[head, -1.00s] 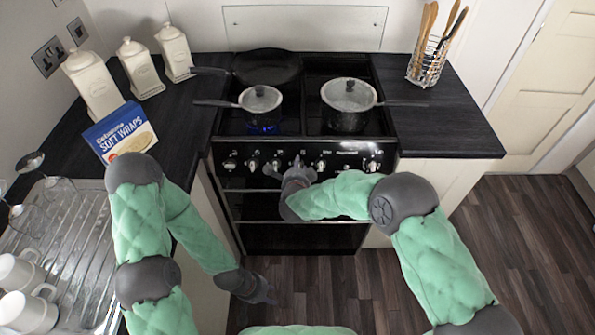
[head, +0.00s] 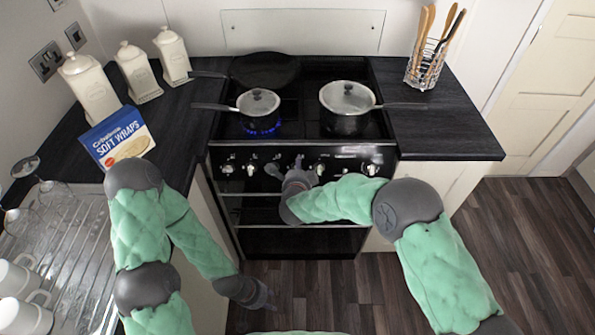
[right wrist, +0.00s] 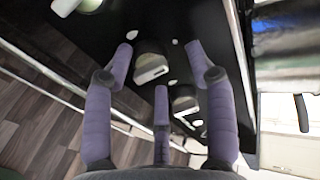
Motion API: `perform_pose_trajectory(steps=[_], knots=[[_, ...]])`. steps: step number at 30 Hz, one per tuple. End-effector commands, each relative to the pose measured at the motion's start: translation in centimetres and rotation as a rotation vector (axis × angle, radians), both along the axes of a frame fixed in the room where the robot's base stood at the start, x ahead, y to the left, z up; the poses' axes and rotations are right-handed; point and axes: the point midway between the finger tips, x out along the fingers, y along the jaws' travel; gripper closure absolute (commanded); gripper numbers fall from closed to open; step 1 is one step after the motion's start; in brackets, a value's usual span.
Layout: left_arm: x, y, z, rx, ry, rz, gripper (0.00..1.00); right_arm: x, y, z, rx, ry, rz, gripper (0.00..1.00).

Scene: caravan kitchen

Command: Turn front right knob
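The black stove (head: 300,240) has a row of silver knobs along its front panel, including one at the left end (head: 228,168) and one at the right end (head: 372,169). My right gripper (head: 289,170) is in front of the panel's middle, hiding part of it. In the right wrist view its purple fingers (right wrist: 161,62) are spread, with a knob (right wrist: 150,66) between them and another knob (right wrist: 185,103) nearby; no clear contact shows. Which knob is the front right one cannot be told. My left gripper (head: 262,296) hangs low by the left cabinet; its fingers are unclear.
A lidded pot (head: 259,108) stands over a blue flame at front left. A second lidded pot (head: 346,105) stands at right, and a frying pan (head: 264,70) at back left. The oven handle bar (head: 245,195) runs below the knobs. The floor at right is clear.

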Motion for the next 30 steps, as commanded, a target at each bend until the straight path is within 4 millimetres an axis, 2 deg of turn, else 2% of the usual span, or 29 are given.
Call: perform_pose_trajectory(steps=[7, 11, 24, 30], knots=[[0.0, 0.0, 0.0, 0.000, 0.000, 0.000, 0.60, -0.4, 0.2, -0.2, -0.002, 0.005, 0.007, 0.44], [0.0, 0.0, 0.0, 0.000, 0.000, 0.000, 0.60, -1.4, 0.3, 0.3, -0.001, 0.006, 0.008, 0.44], [0.0, 0.0, 0.0, 0.000, 0.000, 0.000, 0.60, -8.3, 0.6, 3.6, 0.000, 0.003, 0.007, 0.44], [0.0, 0.0, 0.0, 0.000, 0.000, 0.000, 0.60, -10.4, 0.6, 4.6, -0.001, 0.002, 0.004, 0.44]])
